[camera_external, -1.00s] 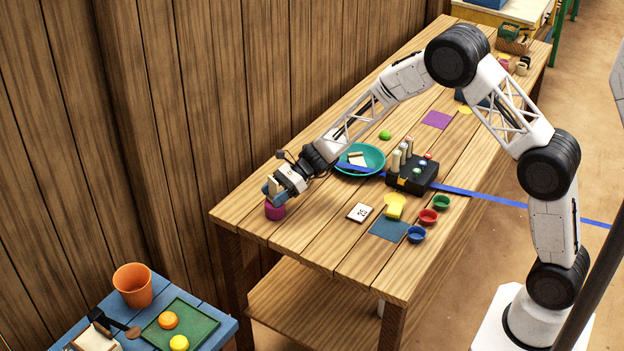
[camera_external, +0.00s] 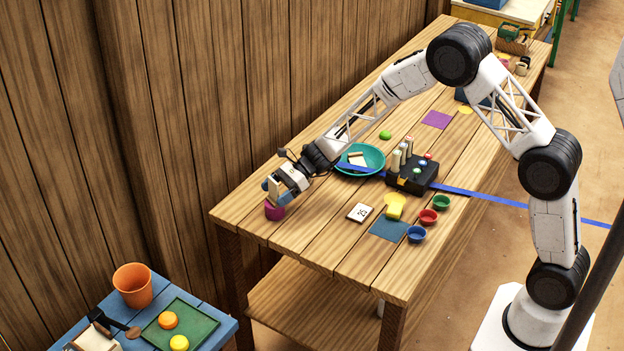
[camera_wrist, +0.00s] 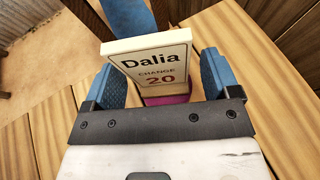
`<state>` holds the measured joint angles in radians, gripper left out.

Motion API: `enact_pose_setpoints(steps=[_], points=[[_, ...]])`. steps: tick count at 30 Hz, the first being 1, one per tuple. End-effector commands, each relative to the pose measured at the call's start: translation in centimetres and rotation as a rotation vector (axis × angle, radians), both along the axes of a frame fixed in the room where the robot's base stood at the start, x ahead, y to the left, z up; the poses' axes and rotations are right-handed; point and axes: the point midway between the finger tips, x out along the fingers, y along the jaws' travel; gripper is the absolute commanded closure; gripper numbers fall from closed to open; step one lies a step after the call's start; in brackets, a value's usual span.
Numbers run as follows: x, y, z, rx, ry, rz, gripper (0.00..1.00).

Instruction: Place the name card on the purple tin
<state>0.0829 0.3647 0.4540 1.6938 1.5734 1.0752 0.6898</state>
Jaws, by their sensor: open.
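The name card (camera_wrist: 150,62) is a cream block reading "Dalia CHANGE 20". It stands between my gripper's blue finger pads (camera_wrist: 160,82) in the wrist view, with gaps beside it. The purple tin (camera_external: 275,211) is at the near left corner of the wooden table; its magenta edge (camera_wrist: 166,99) shows just below the card in the wrist view. The card looks upright on the tin, though their contact is partly hidden. My gripper (camera_external: 272,188) is open around the card, above the tin, in the external view.
A teal bowl (camera_external: 374,154) with a light block is to the right of my gripper. A white "25" tile (camera_external: 360,212), a black box (camera_external: 412,180) and small cups are further right. The wall rises behind; bare planks lie between tin and tile.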

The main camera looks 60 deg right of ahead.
Motion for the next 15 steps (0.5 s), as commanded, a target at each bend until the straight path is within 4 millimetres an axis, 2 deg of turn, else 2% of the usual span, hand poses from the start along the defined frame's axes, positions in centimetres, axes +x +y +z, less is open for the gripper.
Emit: enact_pose_setpoints(steps=[15], points=[[-2.6, -6.5, 2.8, 0.000, -0.001, -0.003, 0.18]])
